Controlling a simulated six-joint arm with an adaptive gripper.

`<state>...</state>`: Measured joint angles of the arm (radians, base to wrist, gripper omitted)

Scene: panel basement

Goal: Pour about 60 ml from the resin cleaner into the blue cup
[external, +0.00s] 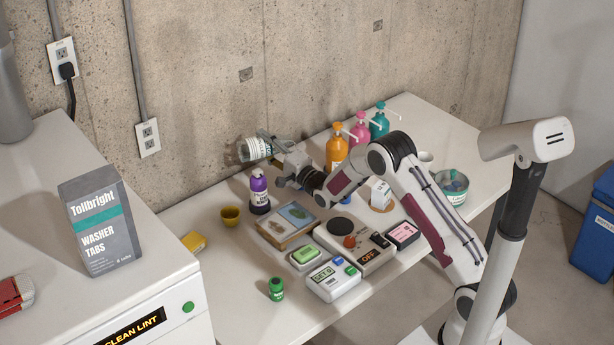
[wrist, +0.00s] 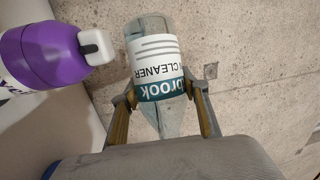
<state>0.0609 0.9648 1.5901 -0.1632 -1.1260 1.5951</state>
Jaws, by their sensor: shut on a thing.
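The resin cleaner is a clear bottle (external: 254,149) with a white and teal label, held up near the wall above the counter. In the external view it lies close to horizontal, its wide end to the left. In the wrist view the bottle (wrist: 155,62) shows its label upside down, with "CLEANER" readable, and narrows toward my gripper. My gripper (external: 272,143) is shut on it; both fingers (wrist: 161,98) flank the bottle in the wrist view. I cannot make out its mouth or any flow.
A purple bottle (external: 259,190) stands just below the held bottle and is close in the wrist view (wrist: 50,50). Orange (external: 336,152), pink (external: 360,133) and teal (external: 379,122) pump bottles stand behind. A tray (external: 270,233), boxed devices (external: 333,279) and a bowl (external: 453,188) crowd the counter.

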